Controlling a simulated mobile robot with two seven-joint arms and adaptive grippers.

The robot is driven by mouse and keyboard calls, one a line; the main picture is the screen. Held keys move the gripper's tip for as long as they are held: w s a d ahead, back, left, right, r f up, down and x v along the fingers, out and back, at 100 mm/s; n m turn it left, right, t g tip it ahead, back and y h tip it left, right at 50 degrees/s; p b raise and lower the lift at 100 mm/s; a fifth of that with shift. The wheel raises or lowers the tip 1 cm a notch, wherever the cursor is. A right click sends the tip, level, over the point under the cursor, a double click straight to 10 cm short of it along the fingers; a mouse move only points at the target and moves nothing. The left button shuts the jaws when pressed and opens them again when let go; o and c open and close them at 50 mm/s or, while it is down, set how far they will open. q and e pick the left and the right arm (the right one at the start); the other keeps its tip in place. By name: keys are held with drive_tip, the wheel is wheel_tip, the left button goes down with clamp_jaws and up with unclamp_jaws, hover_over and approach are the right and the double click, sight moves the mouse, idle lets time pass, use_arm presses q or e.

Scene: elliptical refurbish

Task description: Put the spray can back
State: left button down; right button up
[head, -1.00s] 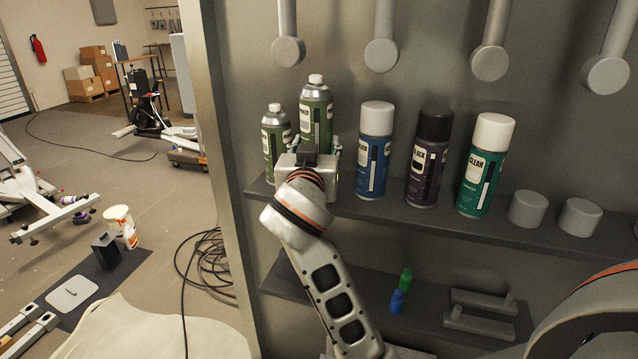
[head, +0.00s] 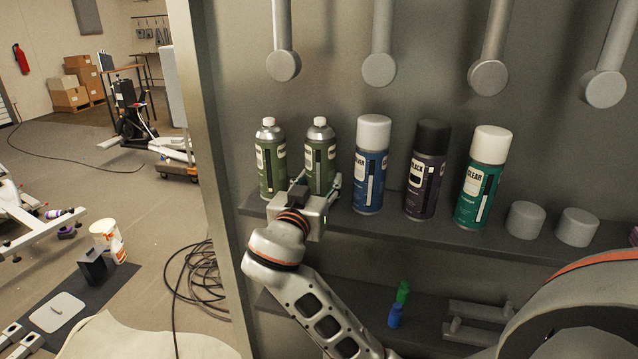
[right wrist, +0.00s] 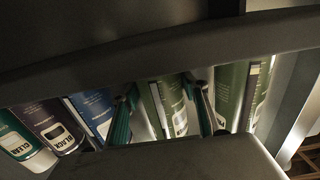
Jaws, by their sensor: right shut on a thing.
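My right gripper (head: 316,186) is shut on a green spray can (head: 320,150) with a white nozzle, second from the left in the upper shelf row. The can is upright, its top about level with the other green can (head: 270,155) on its left. The gripper hides its base, so I cannot tell whether it touches the shelf (head: 440,228). In the right wrist view the held can (right wrist: 172,108) is between the two fingers, with the other green can (right wrist: 238,90) to its right. My left gripper is not in view.
Right of the held can stand a blue can (head: 370,170), a black-capped purple can (head: 426,175) and a teal can (head: 482,185). Grey cylinders (head: 525,220) follow. Hanging grey rods (head: 379,70) are above. A lower shelf (head: 420,325) holds small bottles and grey parts.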

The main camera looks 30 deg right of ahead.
drive_tip(key=shift+f, duration=0.15)
drive_tip(key=shift+f, duration=0.15)
drive_tip(key=o, duration=1.6)
drive_tip(key=shift+r, duration=0.2)
drive_tip(key=shift+s+a+f, duration=0.1)
drive_tip(key=shift+s+a, duration=0.1)
drive_tip(key=shift+a, duration=0.1)
drive_tip(key=b+v, duration=0.1)
drive_tip(key=v, duration=0.5)
drive_tip(key=shift+a, duration=0.1)
drive_tip(key=shift+s+a, duration=0.25)
drive_tip(key=shift+s, duration=0.05)
